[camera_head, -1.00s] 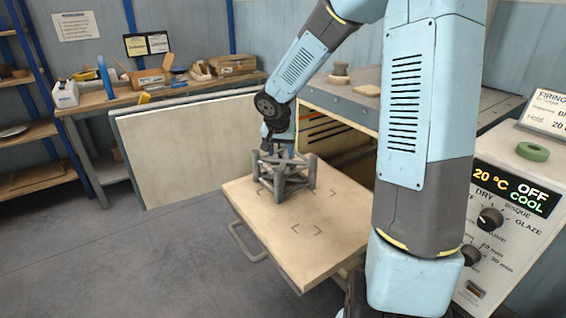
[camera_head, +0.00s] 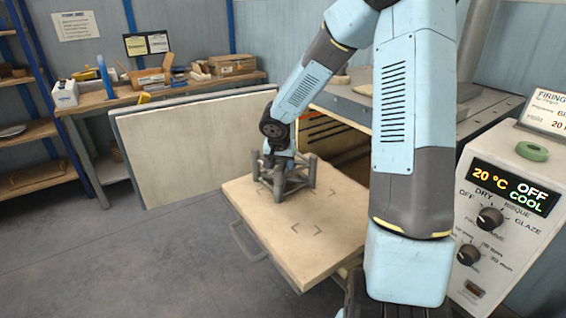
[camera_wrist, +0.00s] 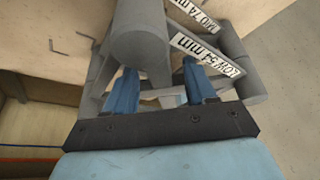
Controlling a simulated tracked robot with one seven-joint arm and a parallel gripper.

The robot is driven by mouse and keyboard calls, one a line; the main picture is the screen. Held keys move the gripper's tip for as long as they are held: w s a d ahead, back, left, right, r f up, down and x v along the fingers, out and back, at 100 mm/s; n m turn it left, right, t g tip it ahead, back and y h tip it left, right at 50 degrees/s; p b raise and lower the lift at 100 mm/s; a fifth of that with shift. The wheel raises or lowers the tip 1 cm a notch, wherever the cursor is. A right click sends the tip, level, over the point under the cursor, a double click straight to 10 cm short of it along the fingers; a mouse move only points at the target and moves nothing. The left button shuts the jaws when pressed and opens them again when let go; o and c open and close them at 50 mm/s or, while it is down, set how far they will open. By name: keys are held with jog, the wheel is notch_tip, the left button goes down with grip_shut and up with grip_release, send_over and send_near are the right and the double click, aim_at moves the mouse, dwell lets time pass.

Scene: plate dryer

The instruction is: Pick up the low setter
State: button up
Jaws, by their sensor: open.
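The low setter (camera_wrist: 207,54) is a grey frame of bars and thick round posts, with a white label reading LOW 54 mm in the wrist view. In the head view, a grey setter structure (camera_head: 283,182) stands upright on the pale board. A second bar, labelled MID 74 mm (camera_wrist: 196,14), shows just beyond; I cannot tell how the two parts join or stack. My gripper (camera_wrist: 158,68) is open, its two blue fingers reaching in among the bars beside the LOW label. A thick post hides part of the space between the fingers. Contact is not clear.
The pale board (camera_head: 325,240) has corner marks and a handle (camera_head: 247,243) at its front left. The control box (camera_head: 510,210) stands at right. Floor at front left is clear.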

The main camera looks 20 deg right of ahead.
grip_shut()
dwell(0.5)
dwell(0.9)
